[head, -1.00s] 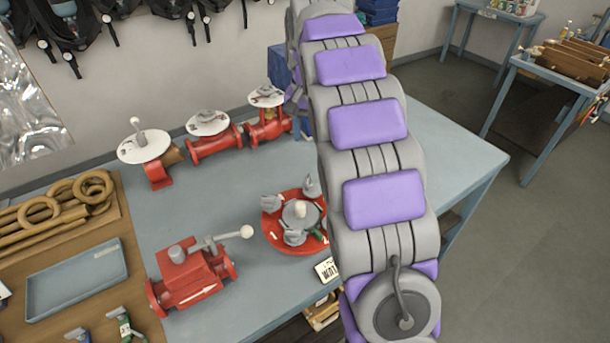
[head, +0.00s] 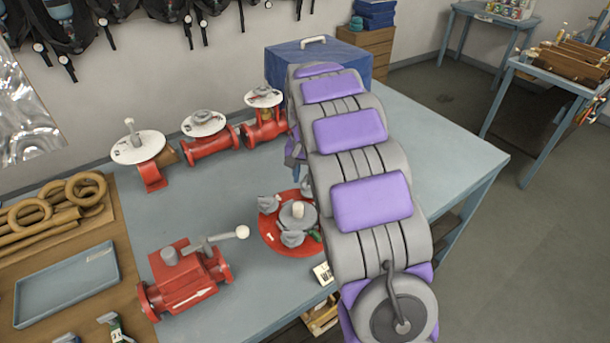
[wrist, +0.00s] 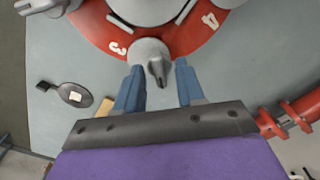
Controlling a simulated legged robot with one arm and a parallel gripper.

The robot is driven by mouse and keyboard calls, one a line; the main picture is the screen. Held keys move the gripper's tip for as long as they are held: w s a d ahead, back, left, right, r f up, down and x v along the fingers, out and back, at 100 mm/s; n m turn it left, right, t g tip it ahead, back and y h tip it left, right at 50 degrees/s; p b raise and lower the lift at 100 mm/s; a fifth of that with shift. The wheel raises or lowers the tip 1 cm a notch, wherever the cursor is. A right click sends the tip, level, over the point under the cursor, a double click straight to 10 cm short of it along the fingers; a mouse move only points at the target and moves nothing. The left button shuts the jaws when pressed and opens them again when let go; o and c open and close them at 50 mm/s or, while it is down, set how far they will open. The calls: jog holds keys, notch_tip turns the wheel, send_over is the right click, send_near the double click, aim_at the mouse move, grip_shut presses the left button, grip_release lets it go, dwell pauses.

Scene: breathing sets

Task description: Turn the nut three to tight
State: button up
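The red round flange (head: 271,240) lies on the table in the head view, with grey nuts and a grey hub on it; my arm hides its right side. In the wrist view the flange (wrist: 88,25) carries the painted numbers 3 and 4. The grey nut three (wrist: 150,58) is beside the number 3. My gripper (wrist: 158,75) has its two blue-grey fingers apart, with the lower part of the nut between their tips. The left finger looks close to the nut, and a gap shows at the right finger. Contact cannot be told.
A red valve with a lever (head: 187,278) stands left of the flange. Several red valves with white discs (head: 210,145) line the back, with a blue box (head: 340,62) behind my arm. A blue tray (head: 68,285) is at the left. The table's right part is clear.

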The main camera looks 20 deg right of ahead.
jog(key=shift+c, duration=0.4)
grip_shut()
jog(key=shift+r+m+p, duration=0.15)
jog(key=shift+m+p, duration=0.25)
jog(key=shift+p, duration=0.1)
jog(key=m+p, duration=0.3)
jog(key=shift+r, duration=0.1)
jog(key=m+p, duration=0.3)
jog(key=m, duration=0.1)
jog(key=m+p, duration=0.3)
jog(key=m, duration=0.2)
jog(key=m+p, duration=0.2)
jog(key=m, duration=0.2)
jog(key=shift+w+m, duration=0.1)
jog(key=shift+m, duration=0.2)
